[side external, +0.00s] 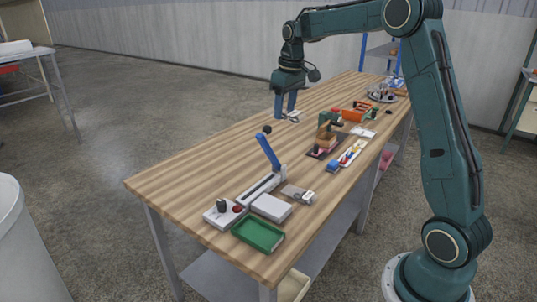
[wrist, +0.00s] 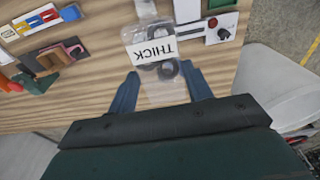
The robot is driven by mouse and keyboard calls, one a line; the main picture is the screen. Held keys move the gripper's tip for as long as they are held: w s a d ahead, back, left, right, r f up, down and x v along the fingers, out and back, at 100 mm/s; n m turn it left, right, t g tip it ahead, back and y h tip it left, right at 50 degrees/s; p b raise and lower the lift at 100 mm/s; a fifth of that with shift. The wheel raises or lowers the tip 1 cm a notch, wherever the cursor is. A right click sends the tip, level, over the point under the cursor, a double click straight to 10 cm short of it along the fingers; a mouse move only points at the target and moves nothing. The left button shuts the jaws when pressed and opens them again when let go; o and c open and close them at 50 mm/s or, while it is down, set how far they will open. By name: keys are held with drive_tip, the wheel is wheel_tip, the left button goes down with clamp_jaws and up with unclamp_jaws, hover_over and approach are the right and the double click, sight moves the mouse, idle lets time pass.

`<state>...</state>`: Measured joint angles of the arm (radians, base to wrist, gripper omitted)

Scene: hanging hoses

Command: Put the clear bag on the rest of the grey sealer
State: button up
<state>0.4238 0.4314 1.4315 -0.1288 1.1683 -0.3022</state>
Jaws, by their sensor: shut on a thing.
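My gripper (side external: 284,112) is in the air above the far part of the bench, fingers pointing down, shut on a clear bag (side external: 293,117). In the wrist view the bag (wrist: 165,88) hangs between the blue fingers (wrist: 162,92), with a white "THICK" label and dark rings inside. The grey sealer (side external: 262,188) stands at the near end of the bench, its blue lever raised. Its flat grey rest (side external: 271,207) looks bare in the side view. The bag is well apart from it.
Another small clear packet (side external: 299,194) lies beside the rest. A green tray (side external: 258,235) is at the near edge. The left side is clear.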

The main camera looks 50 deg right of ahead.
hover_over(261, 200)
drive_tip(key=f, duration=2)
drive_tip(key=shift+s+d+f, duration=0.1)
drive_tip(key=shift+s+f, duration=0.1)
drive_tip(key=shift+f, duration=0.2)
drive_tip(key=shift+f, duration=0.1)
drive_tip(key=shift+f, duration=2.05)
drive_tip(key=shift+f, duration=0.1)
drive_tip(key=o, duration=1)
drive_tip(key=shift+c, duration=0.2)
